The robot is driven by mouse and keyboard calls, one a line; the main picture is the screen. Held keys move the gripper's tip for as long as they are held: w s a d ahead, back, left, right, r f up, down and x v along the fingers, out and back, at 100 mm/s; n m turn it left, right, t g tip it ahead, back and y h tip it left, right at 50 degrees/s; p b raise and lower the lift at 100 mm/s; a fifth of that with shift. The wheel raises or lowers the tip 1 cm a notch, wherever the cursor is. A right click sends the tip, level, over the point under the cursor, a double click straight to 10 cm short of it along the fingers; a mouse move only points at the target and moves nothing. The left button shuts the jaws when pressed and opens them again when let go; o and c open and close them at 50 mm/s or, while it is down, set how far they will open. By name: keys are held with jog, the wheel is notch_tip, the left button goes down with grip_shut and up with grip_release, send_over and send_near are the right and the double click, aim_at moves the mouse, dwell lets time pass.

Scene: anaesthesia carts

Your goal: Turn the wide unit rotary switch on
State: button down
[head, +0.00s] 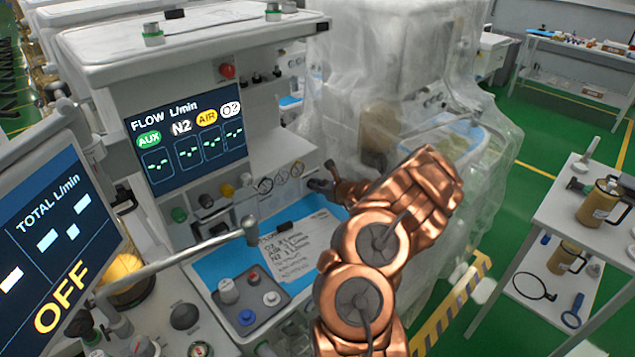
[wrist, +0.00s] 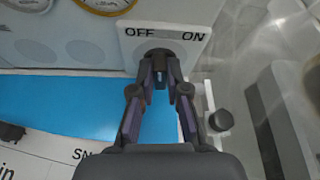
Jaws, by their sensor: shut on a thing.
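The rotary switch (wrist: 159,53) is a dark knob on a pale plate (wrist: 190,52) marked OFF at left and ON at right in the wrist view. My gripper (wrist: 160,68) has its two fingertips closed around the knob, one on each side. The fingers hide most of the knob, so its pointing direction cannot be told. In the head view my gripper (head: 324,180) reaches the right end of the front of the wide unit (head: 190,85), and the switch is hard to make out there. A tilted screen (head: 55,240) at left reads TOTAL L/min and OFF.
A blue worktop (head: 215,268) with a paper note (head: 298,246) and a knob block lies below. Round gauges (wrist: 105,4) sit above left of the switch. A plastic-covered machine (head: 400,60) stands close at right. A white cart (head: 560,215) stands farther right over green floor.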

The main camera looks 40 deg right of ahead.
jog(key=m+y+p, duration=0.2)
jog(key=p, duration=0.1)
jog(key=shift+d, duration=0.15)
jog(key=shift+d+f+m+y, duration=0.15)
jog(key=shift+m+y, duration=0.55)
jog(key=shift+m, duration=0.5)
jog(key=shift+w+m+y, duration=0.1)
jog(key=shift+m+y, duration=0.3)
jog(key=shift+m, duration=0.2)
jog(key=c, duration=1.2)
grip_release()
jog(key=shift+w, duration=0.15)
jog(key=shift+o, duration=0.2)
jog(key=shift+d, duration=0.1)
